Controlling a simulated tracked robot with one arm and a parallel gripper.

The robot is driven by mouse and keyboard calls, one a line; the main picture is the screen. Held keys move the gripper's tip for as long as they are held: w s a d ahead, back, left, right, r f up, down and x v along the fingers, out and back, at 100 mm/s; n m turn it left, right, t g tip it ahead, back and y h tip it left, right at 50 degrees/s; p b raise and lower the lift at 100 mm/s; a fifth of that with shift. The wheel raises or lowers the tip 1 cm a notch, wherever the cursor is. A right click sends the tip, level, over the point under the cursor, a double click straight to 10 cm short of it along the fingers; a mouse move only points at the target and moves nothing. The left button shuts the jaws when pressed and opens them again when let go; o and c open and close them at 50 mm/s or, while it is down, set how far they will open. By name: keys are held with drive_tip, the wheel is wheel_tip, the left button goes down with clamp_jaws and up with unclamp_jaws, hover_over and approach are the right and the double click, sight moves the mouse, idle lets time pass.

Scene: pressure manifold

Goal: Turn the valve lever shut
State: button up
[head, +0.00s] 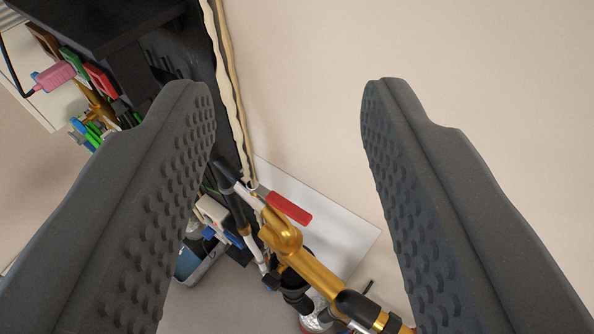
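A red valve lever (288,207) sits on a brass valve body (282,236) low in the middle of the head view. The lever slants down to the right, and the brass pipe (315,272) also runs down to the right beside it. My gripper (288,92) is open and empty, with its two dark studded fingers wide apart. In the picture the lever lies between the fingers, apart from both. Its distance from the fingertips is hard to tell. The left finger hides part of the equipment behind it.
A black cabinet (125,22) with coloured connectors, including a pink one (54,77), stands at upper left. A cream cable (232,100) runs down beside it. Black fittings (292,290) and a blue-grey container (192,268) are low down. The pale area at upper right is clear.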

drive_tip(key=shift+w+a, duration=0.1)
drive_tip(key=shift+w, duration=0.2)
drive_tip(key=n+g+p, duration=1.1)
drive_tip(key=g+p, duration=0.4)
drive_tip(key=p, duration=0.1)
hover_over(295, 211)
wheel_tip(295, 211, down, 16)
wheel_tip(295, 211, down, 14)
drive_tip(key=shift+r+p, duration=0.2)
drive_tip(key=shift+p, duration=1)
